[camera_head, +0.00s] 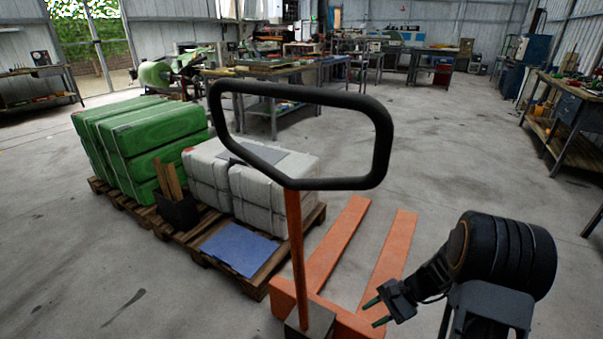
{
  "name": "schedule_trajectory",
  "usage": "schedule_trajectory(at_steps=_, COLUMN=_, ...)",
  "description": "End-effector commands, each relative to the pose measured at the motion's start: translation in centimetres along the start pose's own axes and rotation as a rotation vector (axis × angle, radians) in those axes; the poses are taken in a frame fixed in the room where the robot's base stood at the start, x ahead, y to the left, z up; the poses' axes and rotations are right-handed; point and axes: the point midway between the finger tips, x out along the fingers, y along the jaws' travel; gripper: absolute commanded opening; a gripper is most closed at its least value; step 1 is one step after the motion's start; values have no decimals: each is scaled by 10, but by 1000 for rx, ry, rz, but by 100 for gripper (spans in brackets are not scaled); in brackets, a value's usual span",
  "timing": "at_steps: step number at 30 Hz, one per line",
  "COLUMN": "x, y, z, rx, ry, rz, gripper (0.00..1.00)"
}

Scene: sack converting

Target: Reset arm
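My arm stands at the lower right of the head view, folded, with its thick black joint (505,255) toward the right edge. My gripper (374,312) points left and slightly down. Its two green-tipped fingers are apart with a gap between them, and nothing shows in the gap. It is above the right side of the orange pallet truck's base, near the forks, and appears clear of it. Part of the arm below is cut off by the frame's bottom edge.
An orange pallet truck (296,245) with a black loop handle (300,184) stands left of my gripper. Beyond it, wooden pallets (313,218) hold green bales (150,125), pale bales (270,190), a black bin (177,211) and a blue sheet (238,247). A workbench (567,105) stands at right. The central floor is clear.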

Motion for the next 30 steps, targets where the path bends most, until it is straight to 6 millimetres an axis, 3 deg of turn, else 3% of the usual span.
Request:
schedule_trajectory(at_steps=1, x=-28, y=-18, z=47, rx=-80, ry=61, rz=68, gripper=36)
schedule_trajectory(at_steps=6, x=-80, y=-43, z=143, rx=-338, ry=271, rz=282, gripper=36)
schedule_trajectory(at_steps=12, x=-136, y=-63, z=239, rx=-633, ry=523, rz=472, gripper=36)
schedule_trajectory(at_steps=15, x=-159, y=-70, z=275, rx=-757, ry=633, rz=534, gripper=36)
schedule_trajectory(at_steps=22, x=-192, y=-79, z=325, rx=-945, ry=807, rz=612, gripper=36)
schedule_trajectory(at_steps=30, x=-198, y=-81, z=336, rx=-992, ry=854, rz=628, gripper=36)
